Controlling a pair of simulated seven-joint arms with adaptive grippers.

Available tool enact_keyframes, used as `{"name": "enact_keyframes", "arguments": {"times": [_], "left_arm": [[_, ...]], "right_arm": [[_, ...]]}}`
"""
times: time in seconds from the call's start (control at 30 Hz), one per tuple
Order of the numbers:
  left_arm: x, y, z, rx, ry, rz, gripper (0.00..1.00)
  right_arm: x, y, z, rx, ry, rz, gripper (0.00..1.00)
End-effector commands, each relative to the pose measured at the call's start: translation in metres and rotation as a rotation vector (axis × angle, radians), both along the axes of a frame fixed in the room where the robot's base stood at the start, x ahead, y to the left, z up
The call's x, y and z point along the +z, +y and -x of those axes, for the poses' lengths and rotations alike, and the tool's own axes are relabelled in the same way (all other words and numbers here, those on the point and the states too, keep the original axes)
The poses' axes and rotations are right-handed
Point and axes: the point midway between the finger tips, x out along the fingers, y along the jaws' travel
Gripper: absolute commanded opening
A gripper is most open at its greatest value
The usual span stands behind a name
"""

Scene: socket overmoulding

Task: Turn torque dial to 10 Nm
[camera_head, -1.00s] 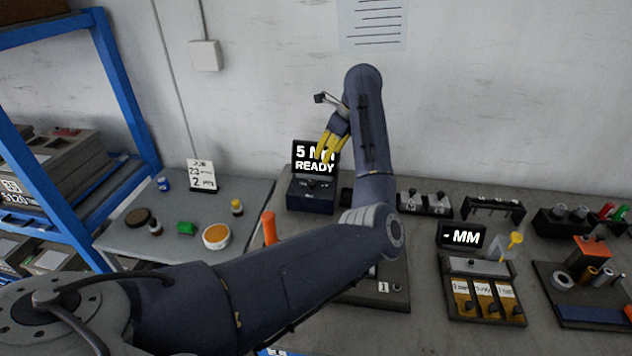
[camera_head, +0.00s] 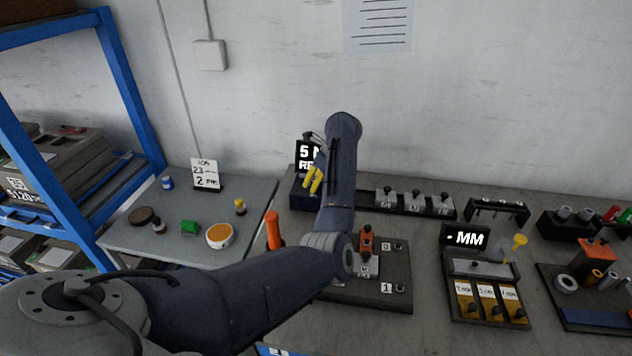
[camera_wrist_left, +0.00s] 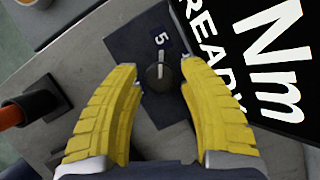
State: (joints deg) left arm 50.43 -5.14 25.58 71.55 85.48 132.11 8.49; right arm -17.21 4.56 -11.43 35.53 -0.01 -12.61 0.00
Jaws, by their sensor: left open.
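The torque dial (camera_wrist_left: 158,76) is a small dark round knob with a pale pointer line, on a dark box (camera_wrist_left: 125,32) with a "5" label above it. The box's display (camera_wrist_left: 262,50) reads "Nm READY" in the wrist view. My left gripper (camera_head: 314,183) is in front of the box. In the wrist view its yellow fingers (camera_wrist_left: 160,88) are open on either side of the dial, with a gap to it. My right gripper is not in view.
An orange-handled tool (camera_head: 273,231) stands left of my forearm. A fixture plate (camera_head: 385,270) lies right of my arm, with a display reading "MM" (camera_head: 465,238) beyond it. A side table (camera_head: 150,243) holds small pots. A blue shelf (camera_head: 128,90) stands at left.

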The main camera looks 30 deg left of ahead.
Motion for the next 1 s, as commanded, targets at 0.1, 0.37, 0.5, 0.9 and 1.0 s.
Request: {"name": "enact_keyframes", "arguments": {"times": [0.1, 0.37, 0.5, 0.9, 1.0], "left_arm": [[-0.0033, 0.0012, 0.0002, -0.001, 0.001, 0.0, 0.41], [-0.0039, 0.0014, 0.0001, 0.0, 0.0, 0.0, 0.41], [-0.0037, 0.0013, 0.0001, 0.0, 0.0, 0.0, 0.32], [-0.0035, 0.0017, 0.0002, 0.0, 0.001, -0.001, 0.0], [-0.0035, 0.0019, 0.0003, 0.0, 0.001, -0.001, 0.0]], "right_arm": [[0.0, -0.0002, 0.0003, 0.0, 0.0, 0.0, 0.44], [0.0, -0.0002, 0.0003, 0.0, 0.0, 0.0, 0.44], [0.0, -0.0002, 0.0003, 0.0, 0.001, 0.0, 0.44], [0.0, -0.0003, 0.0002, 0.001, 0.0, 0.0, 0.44], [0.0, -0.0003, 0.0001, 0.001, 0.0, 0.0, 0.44]]}}
